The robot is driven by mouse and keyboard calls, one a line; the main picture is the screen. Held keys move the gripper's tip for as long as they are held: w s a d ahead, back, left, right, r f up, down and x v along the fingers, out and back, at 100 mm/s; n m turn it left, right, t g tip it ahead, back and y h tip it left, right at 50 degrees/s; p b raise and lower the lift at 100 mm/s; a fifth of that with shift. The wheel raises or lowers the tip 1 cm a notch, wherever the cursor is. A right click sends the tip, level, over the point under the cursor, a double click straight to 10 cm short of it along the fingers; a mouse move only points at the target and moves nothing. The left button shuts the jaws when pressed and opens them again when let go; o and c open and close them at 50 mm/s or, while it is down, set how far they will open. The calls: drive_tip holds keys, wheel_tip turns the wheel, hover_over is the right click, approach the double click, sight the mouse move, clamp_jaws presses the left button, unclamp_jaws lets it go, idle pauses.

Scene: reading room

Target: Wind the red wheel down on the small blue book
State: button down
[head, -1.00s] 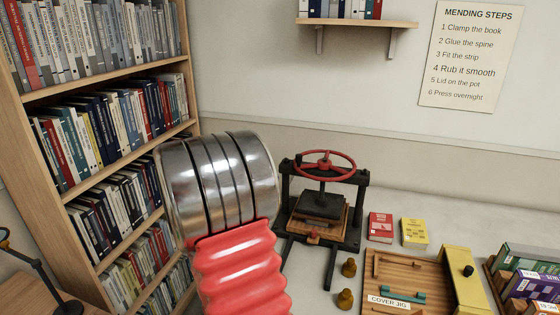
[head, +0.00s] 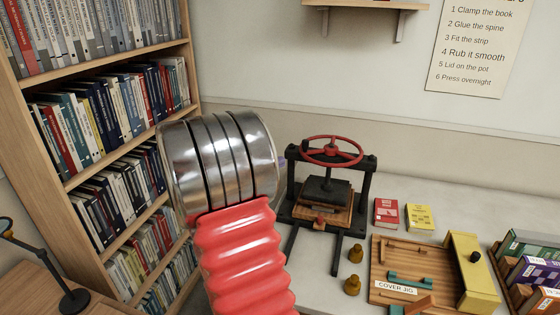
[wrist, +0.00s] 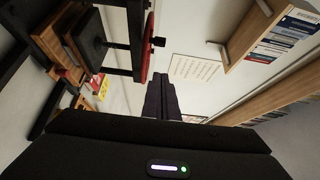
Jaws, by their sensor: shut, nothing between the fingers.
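The red wheel (head: 332,152) sits on top of a black book press (head: 368,190). In the wrist view the wheel (wrist: 147,62) shows edge-on at the upper left. The press's dark platen (head: 325,190) is above a wooden board (head: 332,217); I cannot make out a small blue book between them. My gripper's dark fingers (wrist: 162,97) are together and empty in the wrist view, pointing past the wheel, apart from it. In the head view my arm hides the gripper, left of the press.
A red book (head: 386,213) and a yellow book (head: 420,217) lie right of the press. Two brass knobs, a cover jig (head: 395,292) and a crate of books (head: 515,275) are nearer the front right. A tall bookshelf (head: 100,180) stands left.

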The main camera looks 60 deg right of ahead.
sight(303, 144)
drive_tip(key=w+d+x, duration=0.1)
drive_tip(key=w+x, duration=0.1)
drive_tip(key=x, duration=0.9)
drive_tip(key=shift+w+d, duration=0.25)
drive_tip(key=shift+d, duration=0.05)
drive_tip(key=shift+w+d, duration=0.5)
drive_tip(key=shift+d, duration=0.1)
drive_tip(key=shift+w+d+r, duration=0.15)
drive_tip(key=shift+w+d, duration=0.15)
drive_tip(key=shift+w, duration=0.1)
